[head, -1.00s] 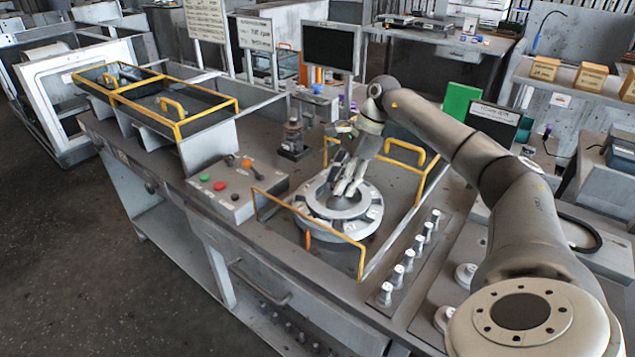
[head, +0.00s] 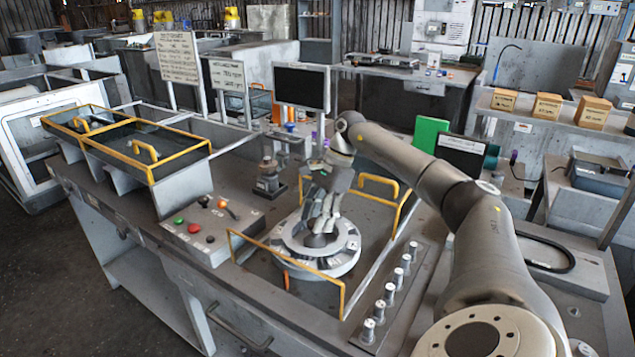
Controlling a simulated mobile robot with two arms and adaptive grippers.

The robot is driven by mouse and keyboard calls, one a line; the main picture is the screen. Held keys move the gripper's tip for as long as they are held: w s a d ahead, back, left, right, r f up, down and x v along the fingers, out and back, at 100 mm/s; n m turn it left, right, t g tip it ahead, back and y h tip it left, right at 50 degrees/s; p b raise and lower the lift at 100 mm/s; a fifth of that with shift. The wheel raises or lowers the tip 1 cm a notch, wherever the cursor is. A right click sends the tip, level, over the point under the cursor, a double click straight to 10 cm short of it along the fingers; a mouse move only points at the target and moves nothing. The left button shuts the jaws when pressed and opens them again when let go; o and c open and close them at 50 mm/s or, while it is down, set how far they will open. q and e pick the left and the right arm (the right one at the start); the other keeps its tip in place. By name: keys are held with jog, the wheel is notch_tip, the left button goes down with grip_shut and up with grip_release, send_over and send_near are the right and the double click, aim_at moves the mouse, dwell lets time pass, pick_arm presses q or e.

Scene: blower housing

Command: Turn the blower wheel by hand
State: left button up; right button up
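The blower wheel (head: 346,240) is a round, light-grey ring with dark gaps around its rim and a dark hub in the middle. It lies flat on the bench in the middle of the head view, between yellow rails. My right gripper (head: 319,229) comes down from above, with its grey fingers pointing into the wheel's centre, close to the hub. The fingers overlap the hub in this view, so I cannot tell whether they touch it or how far apart they are. My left gripper is out of view.
Yellow rails (head: 286,262) stand close around the wheel. A control box (head: 212,228) with coloured buttons is to the left, and a row of several metal knobs (head: 390,291) is to the right. A dark fixture (head: 268,180) stands behind. Yellow-edged trays (head: 140,146) are at the far left.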

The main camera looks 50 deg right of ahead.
jog(key=shift+o, duration=0.8)
jog(key=v, duration=1.2)
jog(key=shift+a, duration=0.1)
